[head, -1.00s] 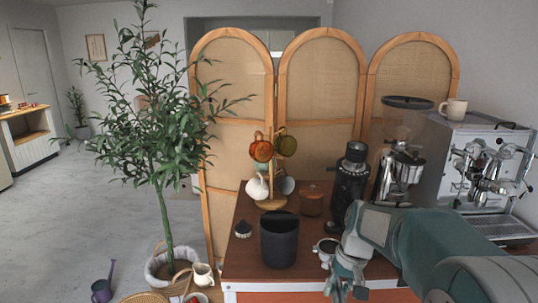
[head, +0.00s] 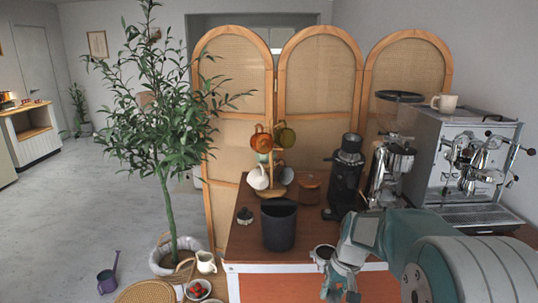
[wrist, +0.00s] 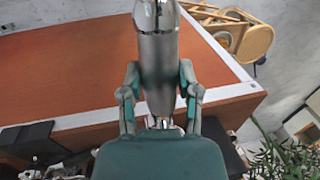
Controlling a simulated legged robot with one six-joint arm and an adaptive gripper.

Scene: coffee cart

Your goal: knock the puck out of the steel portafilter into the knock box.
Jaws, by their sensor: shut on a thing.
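The steel portafilter (head: 323,253) shows its round head beside my gripper in the head view, near the front edge of the cart. My gripper (head: 342,288) is shut on its handle. In the wrist view the thick steel handle (wrist: 158,70) runs upward between the two fingers of my gripper (wrist: 160,95). The inside of the portafilter's basket is too small to read, so I cannot tell the state of the puck. The knock box (head: 278,228), a dark open-topped bin, stands on the cart to the left of my gripper, apart from the portafilter.
A small dark tamper-like piece (head: 244,216) stands left of the knock box. A mug tree (head: 272,180), a brown jar (head: 309,188), a black grinder (head: 346,175) and the espresso machine (head: 465,170) stand behind. A potted tree (head: 168,210) is on the floor at left.

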